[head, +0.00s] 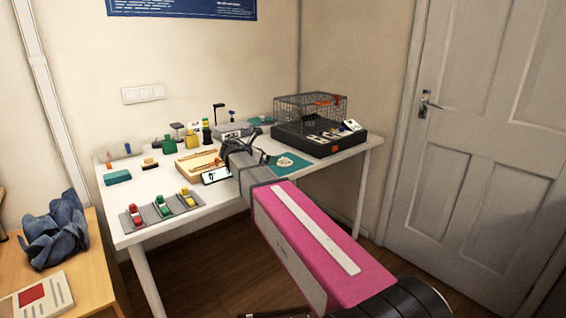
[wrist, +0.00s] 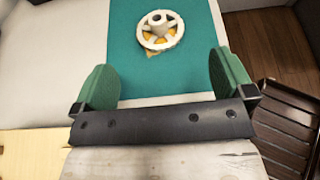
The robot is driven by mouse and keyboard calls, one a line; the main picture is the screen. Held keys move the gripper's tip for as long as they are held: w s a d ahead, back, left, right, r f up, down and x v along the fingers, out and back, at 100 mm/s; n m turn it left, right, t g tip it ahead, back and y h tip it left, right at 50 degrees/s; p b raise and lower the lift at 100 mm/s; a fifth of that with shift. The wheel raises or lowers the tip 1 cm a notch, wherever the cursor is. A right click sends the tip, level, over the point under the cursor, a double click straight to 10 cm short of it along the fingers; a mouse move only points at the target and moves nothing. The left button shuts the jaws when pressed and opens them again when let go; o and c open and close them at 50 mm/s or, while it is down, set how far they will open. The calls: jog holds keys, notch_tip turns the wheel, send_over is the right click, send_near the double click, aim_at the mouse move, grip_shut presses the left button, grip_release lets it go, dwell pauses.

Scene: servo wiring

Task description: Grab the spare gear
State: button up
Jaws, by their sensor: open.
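The spare gear (wrist: 159,29) is a cream-white spoked wheel with a raised round hub. It lies on a teal mat (wrist: 125,70) and shows beyond my fingertips in the wrist view. In the head view the gear (head: 284,162) is a pale disc on the mat, just right of my gripper (head: 245,148). In the wrist view my gripper (wrist: 164,82) is open, with its two green finger pads wide apart and nothing between them. Something yellow-orange shows through and under the gear's spokes; I cannot tell what it is.
A black base with a wire cage (head: 310,112) stands behind and right of the mat. A wooden tray (head: 199,161) and a phone (head: 216,175) lie left of my gripper. A grey rack (head: 161,209) with coloured pieces is at the front left. Small bottles stand at the back.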

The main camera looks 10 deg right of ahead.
aim_at(284, 161)
jog(key=x, duration=1)
jog(key=shift+w, duration=0.15)
jog(key=c, duration=0.8)
